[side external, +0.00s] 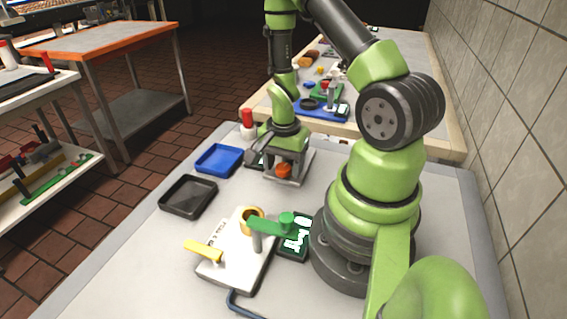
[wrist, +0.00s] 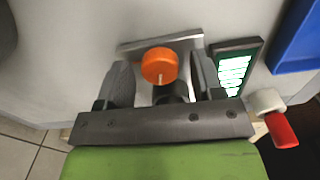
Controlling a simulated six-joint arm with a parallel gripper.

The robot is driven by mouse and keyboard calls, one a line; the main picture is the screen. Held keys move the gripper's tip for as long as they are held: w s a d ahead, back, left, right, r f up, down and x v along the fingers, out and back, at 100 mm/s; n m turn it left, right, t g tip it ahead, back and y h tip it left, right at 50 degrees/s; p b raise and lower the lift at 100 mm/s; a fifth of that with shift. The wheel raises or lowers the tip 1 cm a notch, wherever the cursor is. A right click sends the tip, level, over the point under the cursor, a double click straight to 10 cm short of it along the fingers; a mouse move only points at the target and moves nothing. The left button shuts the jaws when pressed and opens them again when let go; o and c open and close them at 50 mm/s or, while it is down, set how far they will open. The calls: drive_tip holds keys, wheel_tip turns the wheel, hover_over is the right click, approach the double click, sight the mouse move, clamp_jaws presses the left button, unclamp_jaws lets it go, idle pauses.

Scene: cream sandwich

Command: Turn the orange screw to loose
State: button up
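The orange screw (side external: 283,170) has a round knob head with a pale line on it, seen clearly in the wrist view (wrist: 160,66). It stands at a grey metal bracket (wrist: 190,42). My gripper (side external: 284,163) points down over the screw. In the wrist view my gripper (wrist: 161,82) is open, with one dark finger on each side of the knob. A gap shows between the knob and each finger. The lower part of the screw is partly hidden, and I cannot tell its thread position.
A lit display (wrist: 235,70), a blue tray (side external: 218,160) and a red-capped white bottle (side external: 248,122) stand near the bracket. A black tray (side external: 188,196) lies further left. A white fixture (side external: 228,265) with yellow and green levers and another display (side external: 296,238) sit in front.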

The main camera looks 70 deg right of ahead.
sight(283, 167)
drive_tip(key=c, duration=0.8)
drive_tip(key=shift+n, duration=1.5)
drive_tip(key=o, duration=0.9)
wheel_tip(283, 167, up, 10)
